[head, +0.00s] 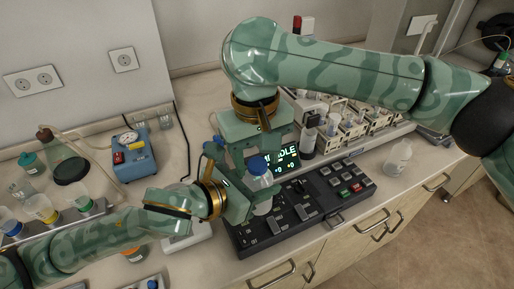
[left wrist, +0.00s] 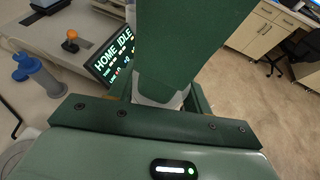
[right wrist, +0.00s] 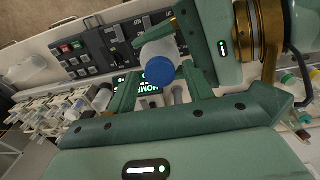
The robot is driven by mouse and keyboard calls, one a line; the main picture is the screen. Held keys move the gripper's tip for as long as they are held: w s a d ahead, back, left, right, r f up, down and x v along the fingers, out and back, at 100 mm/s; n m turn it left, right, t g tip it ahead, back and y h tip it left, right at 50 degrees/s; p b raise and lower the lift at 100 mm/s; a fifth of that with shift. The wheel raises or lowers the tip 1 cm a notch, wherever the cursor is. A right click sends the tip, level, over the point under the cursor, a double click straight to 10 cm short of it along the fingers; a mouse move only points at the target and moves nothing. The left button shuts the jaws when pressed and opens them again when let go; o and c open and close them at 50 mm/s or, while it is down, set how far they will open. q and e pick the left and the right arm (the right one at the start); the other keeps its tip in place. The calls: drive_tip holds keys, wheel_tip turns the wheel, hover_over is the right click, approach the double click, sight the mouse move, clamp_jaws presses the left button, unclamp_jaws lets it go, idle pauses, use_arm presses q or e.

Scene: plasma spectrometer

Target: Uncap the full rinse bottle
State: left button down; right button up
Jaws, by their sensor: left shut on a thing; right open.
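The rinse bottle is a pale translucent bottle (head: 263,188) with a blue cap (head: 259,169), held above the black control panel. My left gripper (head: 248,200) is shut on the bottle's body. In the right wrist view the blue cap (right wrist: 160,71) sits on the bottle (right wrist: 164,46), facing that camera. My right gripper (right wrist: 160,82) is open, with its fingers on either side of the cap and gaps visible. In the left wrist view my right gripper (left wrist: 185,45) hides most of the bottle; only a pale part (left wrist: 162,98) shows.
The control panel (head: 315,205) lies below the bottle, with a lit screen (head: 283,160) behind it. A clear vessel (head: 398,157) stands to the right near the counter edge. A blue pump (head: 134,154), a flask (head: 66,160) and several capped bottles crowd the left.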

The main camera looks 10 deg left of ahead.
drive_tip(key=c, duration=1)
drive_tip(key=o, duration=1.1)
drive_tip(key=shift+c, duration=0.2)
